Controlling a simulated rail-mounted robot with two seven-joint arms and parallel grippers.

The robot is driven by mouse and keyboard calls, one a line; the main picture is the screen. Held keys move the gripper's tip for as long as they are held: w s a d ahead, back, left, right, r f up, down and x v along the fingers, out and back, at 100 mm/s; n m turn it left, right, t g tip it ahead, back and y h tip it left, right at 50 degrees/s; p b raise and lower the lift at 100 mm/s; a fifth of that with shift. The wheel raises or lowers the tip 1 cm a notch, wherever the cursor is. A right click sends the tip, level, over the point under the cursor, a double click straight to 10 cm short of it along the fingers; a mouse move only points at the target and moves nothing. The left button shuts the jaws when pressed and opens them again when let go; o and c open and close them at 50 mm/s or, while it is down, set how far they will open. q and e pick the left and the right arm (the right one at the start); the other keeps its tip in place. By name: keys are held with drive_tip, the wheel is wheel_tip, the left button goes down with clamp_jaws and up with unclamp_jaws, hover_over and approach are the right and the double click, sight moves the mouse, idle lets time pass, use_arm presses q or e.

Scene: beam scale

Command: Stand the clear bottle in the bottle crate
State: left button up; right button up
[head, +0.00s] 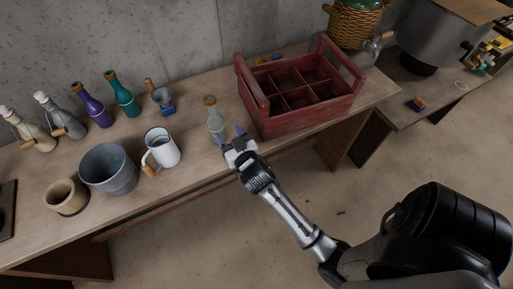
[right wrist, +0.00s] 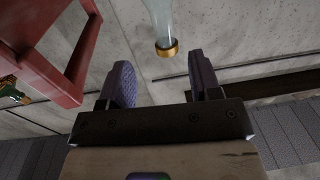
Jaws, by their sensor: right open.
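The clear bottle (head: 215,122) stands upright on the wooden table, just left of the red bottle crate. It has a cork-coloured top. My right gripper (head: 233,139) is open beside the bottle, on its near right side. In the right wrist view, the open fingers (right wrist: 161,84) point toward the clear bottle (right wrist: 161,26), whose gold-coloured end shows beyond and between the fingertips, apart from them. The red bottle crate (head: 298,119) has several compartments, and those I can see into look empty. A part of the crate also shows in the right wrist view (right wrist: 84,57). My left gripper is not in view.
A white mug (head: 163,148), a grey bucket (head: 109,169) and a tan pot (head: 67,197) stand left of the bottle. A teal bottle (head: 122,95), a purple bottle (head: 92,106) and other bottles line the back. A wicker-covered jug (head: 352,27) stands behind the crate.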

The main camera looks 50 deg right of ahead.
drive_tip(key=s+a+f+n+g+y, duration=0.2)
drive_tip(key=s+a+f+g, duration=0.2)
drive_tip(key=s, duration=0.5)
drive_tip(key=s+a+f+n+g+y, duration=0.25)
drive_tip(key=s+f+g, duration=0.2)
drive_tip(key=s, duration=0.45)
drive_tip(key=s+a+f+n+g+y, duration=0.25)
drive_tip(key=s+a+g, duration=0.2)
drive_tip(key=s, duration=0.45)
wheel_tip(320, 180, up, 12)
drive_tip(key=p, duration=1.3)
drive_tip(key=shift+s+a+m, duration=0.25)
drive_tip(key=shift+s+m, duration=0.05)
drive_tip(key=shift+s, duration=0.15)
drive_tip(key=shift+f, duration=0.1)
drive_tip(key=shift+o, duration=0.6)
